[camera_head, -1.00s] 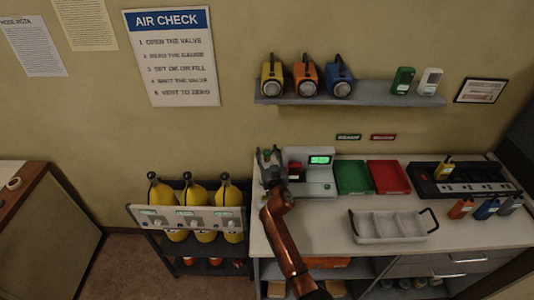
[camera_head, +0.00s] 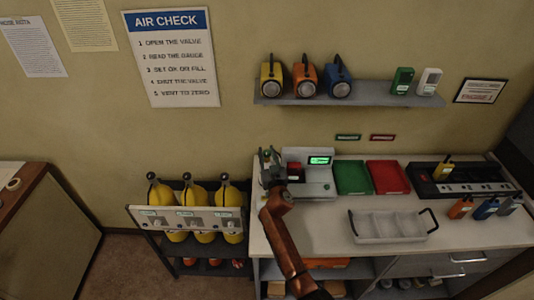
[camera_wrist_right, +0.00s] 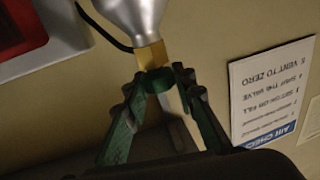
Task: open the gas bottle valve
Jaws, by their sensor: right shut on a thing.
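A silver gas bottle (camera_wrist_right: 135,18) shows at the top of the right wrist view, with a brass valve body (camera_wrist_right: 150,56) and a green valve knob (camera_wrist_right: 158,80). My right gripper (camera_wrist_right: 161,82) is shut on the green knob, one dark green finger on each side. In the head view my right gripper (camera_head: 269,154) is at the left end of the counter, beside the white device with a lit green display (camera_head: 320,160). The gripper and arm mostly hide the bottle there. My left gripper is in neither view.
Yellow cylinders (camera_head: 197,194) stand in a rack left of the counter. Green (camera_head: 353,177) and red (camera_head: 389,177) trays, a grey divided tray (camera_head: 388,226) and a black charging dock (camera_head: 464,181) lie to the right. An AIR CHECK sign (camera_head: 173,60) hangs on the wall.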

